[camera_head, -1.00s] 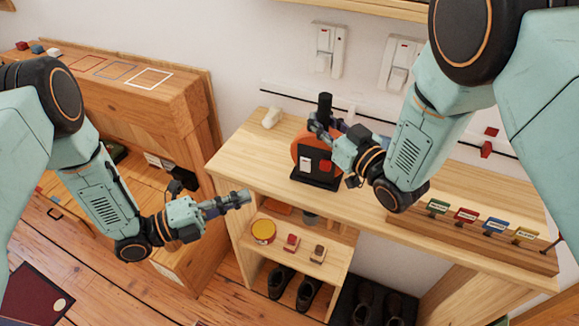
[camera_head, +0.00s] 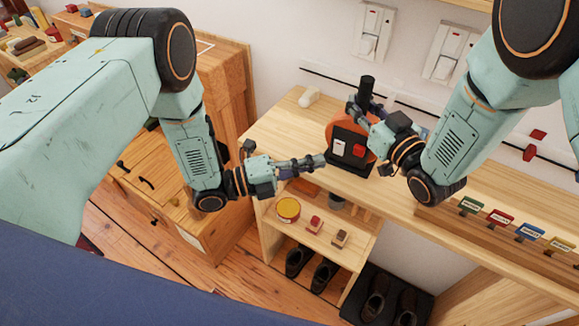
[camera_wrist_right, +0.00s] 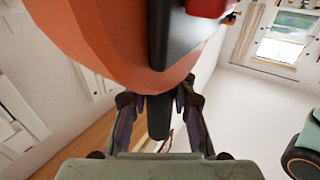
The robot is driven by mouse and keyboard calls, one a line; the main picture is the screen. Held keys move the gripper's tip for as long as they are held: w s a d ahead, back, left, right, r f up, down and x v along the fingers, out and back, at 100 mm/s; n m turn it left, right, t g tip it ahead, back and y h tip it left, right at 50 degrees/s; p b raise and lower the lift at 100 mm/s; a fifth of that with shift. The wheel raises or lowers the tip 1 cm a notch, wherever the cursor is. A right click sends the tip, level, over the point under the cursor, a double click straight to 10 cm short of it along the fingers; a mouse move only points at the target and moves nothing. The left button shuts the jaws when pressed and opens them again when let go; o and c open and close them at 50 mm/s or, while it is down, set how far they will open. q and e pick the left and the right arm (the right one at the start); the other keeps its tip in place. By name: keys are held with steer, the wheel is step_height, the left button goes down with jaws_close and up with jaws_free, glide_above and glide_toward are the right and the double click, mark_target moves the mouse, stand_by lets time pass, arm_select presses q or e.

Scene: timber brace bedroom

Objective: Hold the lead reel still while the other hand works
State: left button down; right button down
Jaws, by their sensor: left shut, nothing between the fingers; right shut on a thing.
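The lead reel (camera_head: 341,130) is an orange disc on a dark stand on the wooden bench top, with a white and a red switch on its front and a black handle (camera_head: 366,88) on top. My right gripper (camera_head: 359,110) is shut on the reel at its handle. In the right wrist view, the fingers (camera_wrist_right: 160,100) close around the black handle (camera_wrist_right: 158,122), under the large orange disc (camera_wrist_right: 110,40). My left gripper (camera_head: 322,161) is shut and empty, just left of the reel's stand at the bench's front edge. I cannot tell if it touches the stand.
A rack of coloured labels (camera_head: 500,217) stands to the right. The shelf below holds a yellow tin (camera_head: 288,208) and small blocks. Wall switches (camera_head: 373,32) are behind.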

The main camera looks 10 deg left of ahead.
mark_target(334, 144)
arm_select(q)
steer(key=shift+w+d+r, duration=0.1)
steer(key=shift+w+d, duration=0.2)
steer(key=shift+w, duration=0.4)
steer(key=shift+w+d+r, duration=0.1)
steer(key=shift+w+d, duration=0.15)
steer(key=shift+w, duration=0.45)
steer(key=shift+w+d+r, duration=0.1)
steer(key=shift+w+d, duration=0.2)
steer(key=shift+w, duration=0.4)
steer(key=shift+w+d+r+n+y, duration=0.1)
steer(key=shift+w+n+y, duration=0.2)
steer(key=shift+w, duration=0.05)
steer(key=shift+s, duration=0.55)
steer(key=s+d+r+v, duration=0.1)
steer(key=v, duration=1.1)
steer(key=shift+s+a+r, duration=0.25)
steer(key=shift+s+r, duration=0.1)
steer(key=shift+s, duration=0.05)
